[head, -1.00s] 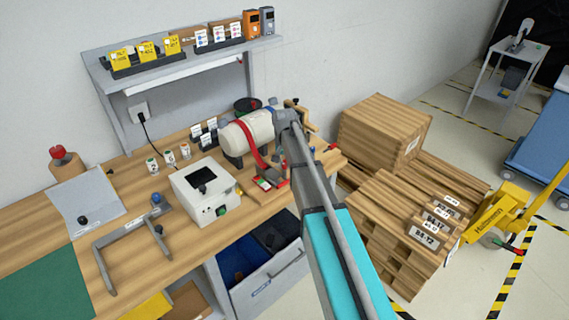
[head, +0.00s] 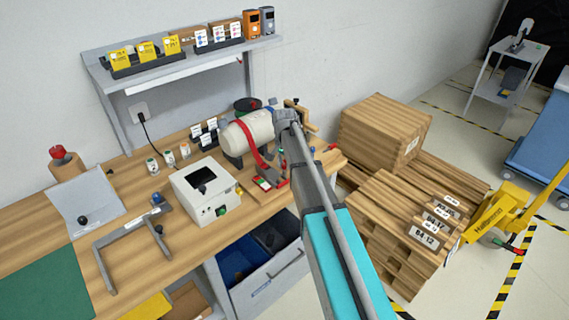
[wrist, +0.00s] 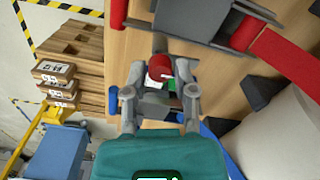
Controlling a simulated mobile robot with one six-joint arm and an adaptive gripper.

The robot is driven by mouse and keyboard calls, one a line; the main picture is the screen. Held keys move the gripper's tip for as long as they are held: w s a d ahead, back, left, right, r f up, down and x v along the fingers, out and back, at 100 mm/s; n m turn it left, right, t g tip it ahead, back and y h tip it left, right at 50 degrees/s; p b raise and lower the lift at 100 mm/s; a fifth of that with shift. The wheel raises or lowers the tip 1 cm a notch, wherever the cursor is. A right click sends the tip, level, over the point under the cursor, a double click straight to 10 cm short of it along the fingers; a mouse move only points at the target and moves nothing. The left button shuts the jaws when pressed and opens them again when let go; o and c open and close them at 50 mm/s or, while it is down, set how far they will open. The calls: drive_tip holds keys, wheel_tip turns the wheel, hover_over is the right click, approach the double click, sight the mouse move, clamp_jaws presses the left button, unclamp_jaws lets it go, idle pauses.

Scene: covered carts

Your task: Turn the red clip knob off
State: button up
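A red knob (wrist: 158,66) with a pale part below it shows between the fingertips of my gripper (wrist: 160,72) in the wrist view. The fingers stand apart, one on each side of the knob, and I see no clear contact. Which way the knob is turned is too small to tell. In the head view my arm hides the gripper and this knob. A white cylinder (head: 258,128) with a red strap (head: 249,140) lies on the wooden bench (head: 145,190) beside my arm; red parts (wrist: 283,52) also show in the wrist view.
A white box (head: 200,195) and a grey frame (head: 120,235) stand on the bench left of my arm. A red-topped wooden post (head: 66,165) is at the far left. Wooden crates and pallets (head: 405,215) stand on the floor at right.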

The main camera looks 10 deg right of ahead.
drive_tip(key=shift+o, duration=1.3)
drive_tip(key=shift+n, duration=0.5)
